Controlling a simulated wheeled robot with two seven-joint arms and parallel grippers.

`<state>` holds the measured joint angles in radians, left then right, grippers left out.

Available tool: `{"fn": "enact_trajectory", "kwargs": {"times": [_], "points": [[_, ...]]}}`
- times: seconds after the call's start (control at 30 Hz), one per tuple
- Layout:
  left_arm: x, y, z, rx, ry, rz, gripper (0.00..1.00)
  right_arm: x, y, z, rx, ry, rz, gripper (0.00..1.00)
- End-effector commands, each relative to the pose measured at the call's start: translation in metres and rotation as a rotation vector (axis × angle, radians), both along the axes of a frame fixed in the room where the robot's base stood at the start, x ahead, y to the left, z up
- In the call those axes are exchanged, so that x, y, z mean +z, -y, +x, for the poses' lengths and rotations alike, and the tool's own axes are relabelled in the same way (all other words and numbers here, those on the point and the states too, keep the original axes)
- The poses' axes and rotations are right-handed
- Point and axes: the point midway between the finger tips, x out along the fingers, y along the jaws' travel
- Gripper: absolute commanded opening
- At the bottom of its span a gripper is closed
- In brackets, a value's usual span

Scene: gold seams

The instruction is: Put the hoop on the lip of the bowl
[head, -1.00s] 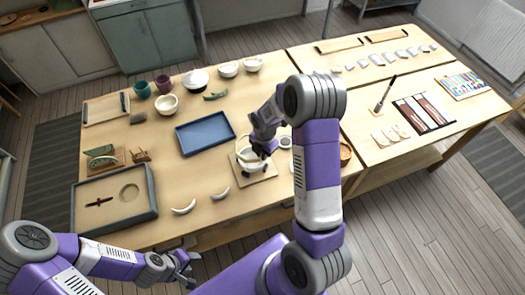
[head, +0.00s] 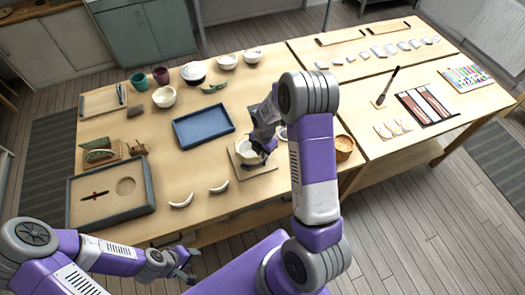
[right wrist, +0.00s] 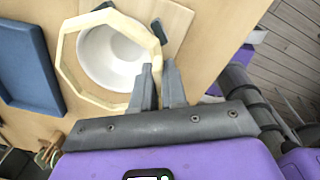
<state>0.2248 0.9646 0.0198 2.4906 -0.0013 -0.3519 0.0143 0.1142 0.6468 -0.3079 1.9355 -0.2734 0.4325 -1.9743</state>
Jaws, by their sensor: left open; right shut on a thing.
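The hoop (right wrist: 68,62) is a pale wooden eight-sided ring. My right gripper (right wrist: 160,72) is shut on its near right side in the right wrist view. The white bowl (right wrist: 108,60) shows through the hoop, off to the right of the hoop's middle; I cannot tell whether the two touch. In the head view the bowl (head: 243,153) sits on a square wooden board (head: 262,171), partly hidden by my right gripper (head: 264,148). My left gripper (head: 186,268) is open and empty, in front of the table's near edge.
A blue tray (head: 203,127) lies left of the board. Two white curved shards (head: 182,201) lie in front of it. A grey-rimmed tray (head: 72,218) is at the left, a round wooden container (head: 344,146) at the right. Small dark pieces (right wrist: 157,32) stand beside the bowl.

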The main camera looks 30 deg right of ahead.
Motion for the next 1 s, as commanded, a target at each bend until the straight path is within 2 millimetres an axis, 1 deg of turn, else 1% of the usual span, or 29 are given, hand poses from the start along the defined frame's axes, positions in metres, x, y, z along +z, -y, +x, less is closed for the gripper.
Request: {"fn": "enact_trajectory", "kwargs": {"times": [0.27, 0.6, 1.0], "points": [[0.0002, 0.0000, 0.0001, 0.000, 0.000, 0.000, 0.43, 0.0002, 0.0000, 0.0000, 0.000, 0.000, 0.000, 0.00], [-0.0055, 0.0000, 0.0001, 0.000, 0.000, 0.000, 0.43, -0.0042, 0.0004, -0.0002, 0.000, 0.000, 0.001, 0.00], [-0.0051, 0.0000, 0.0001, 0.000, 0.000, 0.000, 0.43, -0.0037, 0.0003, -0.0001, 0.000, 0.000, 0.000, 0.00]]}}
